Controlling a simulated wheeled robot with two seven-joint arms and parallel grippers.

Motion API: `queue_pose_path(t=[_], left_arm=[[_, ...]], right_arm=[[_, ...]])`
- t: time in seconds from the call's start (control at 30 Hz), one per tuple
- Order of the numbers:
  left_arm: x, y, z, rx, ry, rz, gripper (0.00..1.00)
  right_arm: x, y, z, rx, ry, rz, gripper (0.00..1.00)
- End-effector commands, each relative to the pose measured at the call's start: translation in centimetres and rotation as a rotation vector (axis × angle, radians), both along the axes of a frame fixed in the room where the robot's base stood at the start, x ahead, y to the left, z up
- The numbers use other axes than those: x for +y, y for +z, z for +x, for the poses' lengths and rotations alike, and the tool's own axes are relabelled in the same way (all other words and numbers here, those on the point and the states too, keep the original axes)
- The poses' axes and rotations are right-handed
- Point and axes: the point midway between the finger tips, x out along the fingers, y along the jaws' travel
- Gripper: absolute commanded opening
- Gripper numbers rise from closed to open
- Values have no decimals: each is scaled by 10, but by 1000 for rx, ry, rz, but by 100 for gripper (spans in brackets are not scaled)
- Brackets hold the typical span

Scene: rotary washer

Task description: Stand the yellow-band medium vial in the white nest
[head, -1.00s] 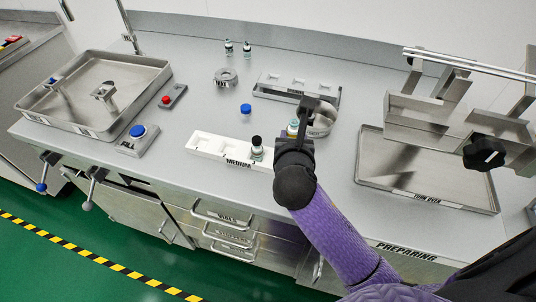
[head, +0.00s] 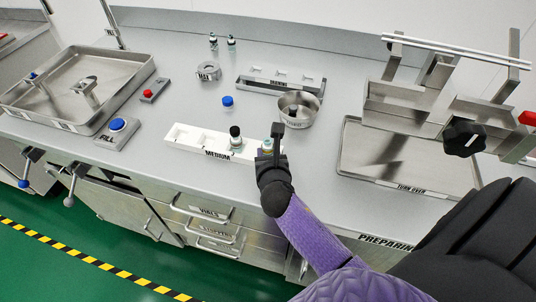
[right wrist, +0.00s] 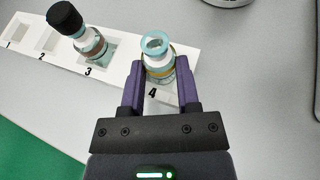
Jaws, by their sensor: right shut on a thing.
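The white nest (head: 190,136), marked MEDIUM, lies near the front of the bench. My right gripper (head: 275,142) is at its right end. In the right wrist view the gripper (right wrist: 160,76) is shut on an uncapped clear vial (right wrist: 157,56) with a yellowish band, upright or nearly so. The vial is at the slot numbered 4 of the nest (right wrist: 120,60); I cannot tell whether its base rests in the slot. In the head view this vial (head: 266,146) is partly hidden by the gripper. A black-capped vial (right wrist: 82,32) stands in slot 3. My left gripper is not in view.
A round steel bowl (head: 298,110) stands just behind the gripper. A blue cap (head: 227,101) lies behind the nest. A steel rack (head: 255,86) and two small vials (head: 231,43) are farther back. A turn-over tray (head: 375,165) is at right.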

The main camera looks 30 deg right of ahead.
Motion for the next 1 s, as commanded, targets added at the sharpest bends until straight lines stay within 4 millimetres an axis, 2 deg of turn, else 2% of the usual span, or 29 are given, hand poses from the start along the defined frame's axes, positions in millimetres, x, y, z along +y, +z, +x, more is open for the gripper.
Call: queue_pose_path(t=[0.13,0.17,0.3,0.67,0.77,1.0], left_arm=[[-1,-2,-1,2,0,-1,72],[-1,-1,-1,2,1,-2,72],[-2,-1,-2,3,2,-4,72],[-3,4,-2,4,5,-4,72],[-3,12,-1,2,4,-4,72],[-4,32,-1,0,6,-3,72]], right_arm=[[0,-3,0,1,1,-2,0],[0,-2,0,0,0,-1,47],[0,-2,0,0,0,-1,76],[2,4,-3,1,0,0,76],[9,13,-19,2,0,0,76],[37,39,-73,1,0,2,76]])
